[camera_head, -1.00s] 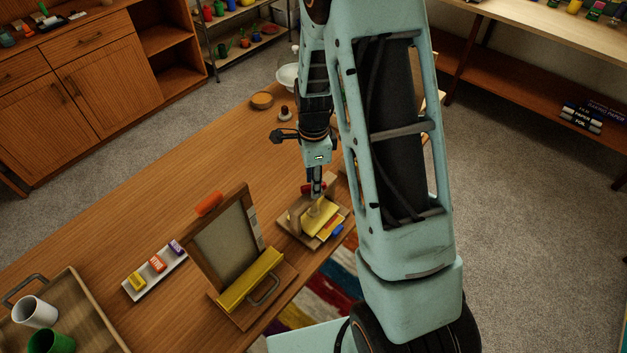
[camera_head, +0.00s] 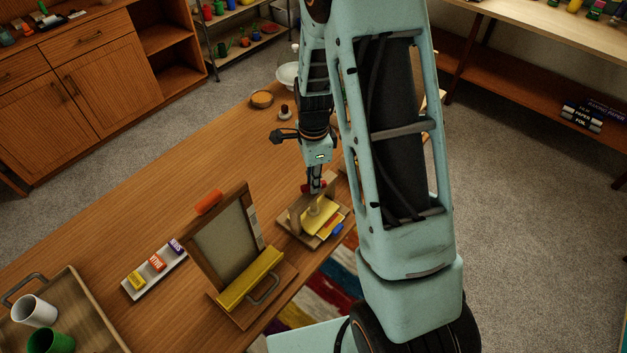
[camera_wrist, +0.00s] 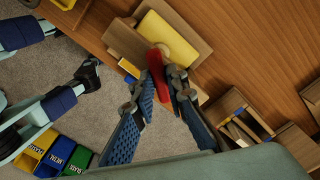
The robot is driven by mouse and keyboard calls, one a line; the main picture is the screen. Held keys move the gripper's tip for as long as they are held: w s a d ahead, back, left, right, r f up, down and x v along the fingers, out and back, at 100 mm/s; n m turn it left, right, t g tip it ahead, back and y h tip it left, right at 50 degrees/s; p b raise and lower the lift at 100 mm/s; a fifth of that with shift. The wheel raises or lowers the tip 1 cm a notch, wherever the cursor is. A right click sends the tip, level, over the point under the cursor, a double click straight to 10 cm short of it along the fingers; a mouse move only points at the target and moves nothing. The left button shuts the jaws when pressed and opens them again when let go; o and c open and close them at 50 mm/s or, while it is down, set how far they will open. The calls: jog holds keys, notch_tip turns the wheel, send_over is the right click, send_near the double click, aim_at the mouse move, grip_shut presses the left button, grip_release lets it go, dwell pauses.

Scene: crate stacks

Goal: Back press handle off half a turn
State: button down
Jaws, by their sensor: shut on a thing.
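The press (camera_head: 298,222) stands on the table near its front edge, with a wooden frame, a yellow plate (camera_head: 318,219) and a red handle (camera_head: 306,188) on top. The wrist view shows the red handle (camera_wrist: 156,75) as a bar between my fingers, with the yellow plate (camera_wrist: 168,38) beyond it. My gripper (camera_head: 316,189) is above the press, pointing down. In the wrist view my gripper (camera_wrist: 162,88) has its two pads closed on the handle. The screw below the handle is mostly hidden.
A framed screen with a yellow bar (camera_head: 250,279) stands close to the left of the press. A white holder with small blocks (camera_head: 155,271) and a tray with cups (camera_head: 85,318) lie further left. The table's front edge is close to the press.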

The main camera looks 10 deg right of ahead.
jog(key=n+b, duration=0.2)
jog(key=n, duration=0.1)
jog(key=shift+f+n, duration=0.1)
jog(key=shift+n, duration=0.3)
jog(key=n+b, duration=0.1)
jog(key=n, duration=0.2)
jog(key=shift+n+b, duration=0.3)
jog(key=n+b, duration=0.1)
jog(key=n, duration=0.2)
jog(key=shift+n, duration=0.3)
jog(key=n+b, duration=0.1)
jog(key=n, duration=0.2)
jog(key=shift+n, duration=0.3)
jog(key=n, duration=0.3)
jog(key=shift+n+b, duration=0.4)
jog(key=n, duration=0.3)
jog(key=shift+n, duration=0.3)
jog(key=n, duration=0.4)
jog(key=shift+r+p, duration=0.2)
jog(key=shift+p, duration=0.1)
jog(key=shift+n+p, duration=0.3)
jog(key=shift+n, duration=1.3)
